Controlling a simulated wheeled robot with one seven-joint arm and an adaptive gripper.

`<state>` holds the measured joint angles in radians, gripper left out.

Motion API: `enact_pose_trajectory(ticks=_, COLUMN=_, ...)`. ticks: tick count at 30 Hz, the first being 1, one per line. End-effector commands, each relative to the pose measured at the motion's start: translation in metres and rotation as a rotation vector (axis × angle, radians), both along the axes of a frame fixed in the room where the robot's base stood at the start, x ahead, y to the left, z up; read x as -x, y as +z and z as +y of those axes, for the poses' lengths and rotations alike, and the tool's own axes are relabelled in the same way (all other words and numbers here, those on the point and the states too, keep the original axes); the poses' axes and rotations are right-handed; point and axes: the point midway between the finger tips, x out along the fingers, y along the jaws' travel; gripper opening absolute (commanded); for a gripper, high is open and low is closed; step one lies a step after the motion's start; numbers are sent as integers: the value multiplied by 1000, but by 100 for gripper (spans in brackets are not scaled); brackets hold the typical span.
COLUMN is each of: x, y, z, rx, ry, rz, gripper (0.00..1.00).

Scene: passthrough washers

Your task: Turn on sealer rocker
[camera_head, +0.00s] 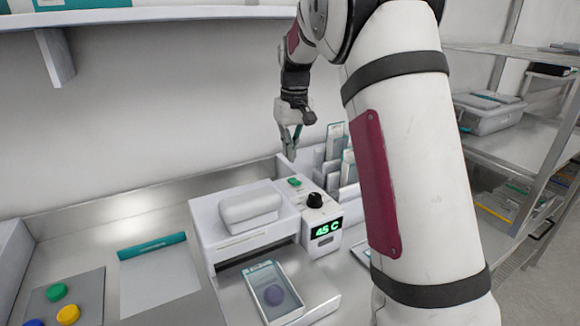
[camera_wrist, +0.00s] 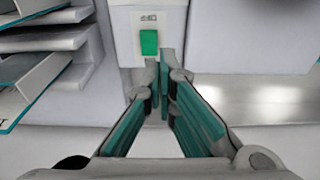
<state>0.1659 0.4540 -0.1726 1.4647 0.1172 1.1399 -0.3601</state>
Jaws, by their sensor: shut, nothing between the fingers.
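The sealer (camera_head: 250,218) is a white machine on the steel counter, with a black knob (camera_head: 315,200) and a lit green display (camera_head: 327,228) reading about 45 C. Its green rocker (camera_head: 295,182) sits on the top, behind the knob. The rocker also shows in the wrist view as a green rectangle (camera_wrist: 149,42) on a white plate under a small printed label. My gripper (camera_head: 291,157) is shut and empty, pointing down above the rocker. In the wrist view its fingertips (camera_wrist: 163,68) appear just below and right of the rocker. I cannot tell whether they touch it.
Upright pouches in a holder (camera_head: 338,165) stand right behind the sealer, close to my gripper. A pouch (camera_head: 270,290) lies at the sealer's front. A teal-edged sheet (camera_head: 160,285) and a pad with coloured discs (camera_head: 85,295) lie to the left. A shelf (camera_head: 150,14) hangs above.

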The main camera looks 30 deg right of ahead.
Motion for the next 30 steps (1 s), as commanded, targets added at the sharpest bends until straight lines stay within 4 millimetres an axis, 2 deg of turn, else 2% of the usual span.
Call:
enact_pose_trajectory(ticks=3, x=2, y=21, z=0, rx=0, ry=0, rz=-2, gripper=0)
enact_pose_trajectory(ticks=9, x=4, y=41, z=0, rx=0, ry=0, rz=0, gripper=0)
enact_pose_trajectory(ticks=30, x=8, y=48, z=2, rx=-1, ry=-1, rz=-3, gripper=0)
